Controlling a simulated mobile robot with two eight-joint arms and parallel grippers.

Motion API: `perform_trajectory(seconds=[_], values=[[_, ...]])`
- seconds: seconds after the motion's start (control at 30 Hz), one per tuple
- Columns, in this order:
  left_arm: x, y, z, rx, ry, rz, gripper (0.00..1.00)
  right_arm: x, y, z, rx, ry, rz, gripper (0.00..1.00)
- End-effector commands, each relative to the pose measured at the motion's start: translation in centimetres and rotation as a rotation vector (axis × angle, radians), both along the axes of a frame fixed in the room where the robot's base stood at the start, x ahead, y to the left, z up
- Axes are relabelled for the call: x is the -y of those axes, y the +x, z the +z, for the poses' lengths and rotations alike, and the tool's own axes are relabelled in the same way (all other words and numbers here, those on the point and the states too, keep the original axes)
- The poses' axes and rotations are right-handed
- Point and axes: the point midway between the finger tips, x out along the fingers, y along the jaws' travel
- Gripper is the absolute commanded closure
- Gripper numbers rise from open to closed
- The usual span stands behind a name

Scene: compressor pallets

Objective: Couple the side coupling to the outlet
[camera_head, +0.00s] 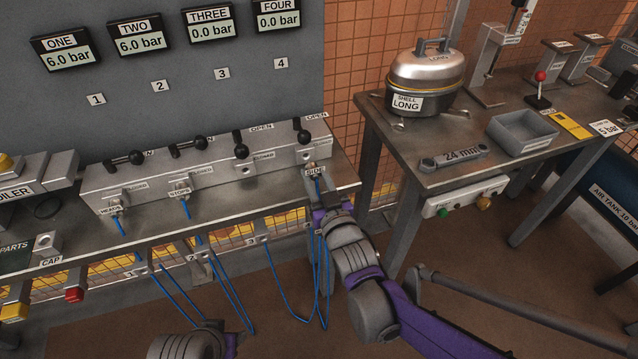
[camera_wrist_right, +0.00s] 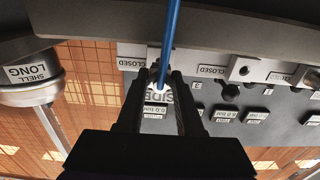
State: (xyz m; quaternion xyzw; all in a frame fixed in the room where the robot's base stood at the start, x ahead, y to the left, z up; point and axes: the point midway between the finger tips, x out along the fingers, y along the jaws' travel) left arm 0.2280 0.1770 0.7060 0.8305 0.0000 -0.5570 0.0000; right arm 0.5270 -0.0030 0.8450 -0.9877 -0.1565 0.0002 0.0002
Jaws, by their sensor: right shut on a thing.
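My right gripper (camera_head: 317,190) is shut on the side coupling (camera_head: 316,172), a small part with a SIDE label, close in front of the valve block (camera_head: 215,172) below valve four. In the right wrist view the side coupling (camera_wrist_right: 161,88) sits between the fingertips, with its blue hose (camera_wrist_right: 172,35) running up. The outlet (camera_head: 307,155) below valve four shows just behind the coupling. I cannot tell whether they touch. Another outlet (camera_head: 243,170) sits bare under valve three.
Couplings labelled HEAD (camera_head: 112,209) and STOPS (camera_head: 181,192) are on the left outlets. Blue hoses (camera_head: 275,285) hang below the bench edge. Gauges one (camera_head: 66,53) and two (camera_head: 141,37) read 6.0 bar; three (camera_head: 209,20) and four (camera_head: 279,13) read 0.0. A steel table (camera_head: 405,150) stands right.

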Motion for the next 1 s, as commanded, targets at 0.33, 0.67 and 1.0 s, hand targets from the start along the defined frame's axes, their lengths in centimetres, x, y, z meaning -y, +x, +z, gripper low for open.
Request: perform_trajectory(seconds=[0.33, 0.67, 1.0], values=[[0.00, 0.00, -0.03, 0.000, 0.000, 0.000, 0.50, -0.27, 0.81, -0.01, 0.000, -0.001, 0.000, 1.00], [0.00, 0.00, -0.03, 0.000, 0.000, 0.000, 0.50, -0.26, 0.79, -0.01, 0.000, 0.000, 0.000, 1.00], [0.00, -0.01, 0.02, 0.000, 0.000, 0.000, 0.50, -0.25, 0.79, -0.01, 0.000, 0.000, 0.000, 1.00]])
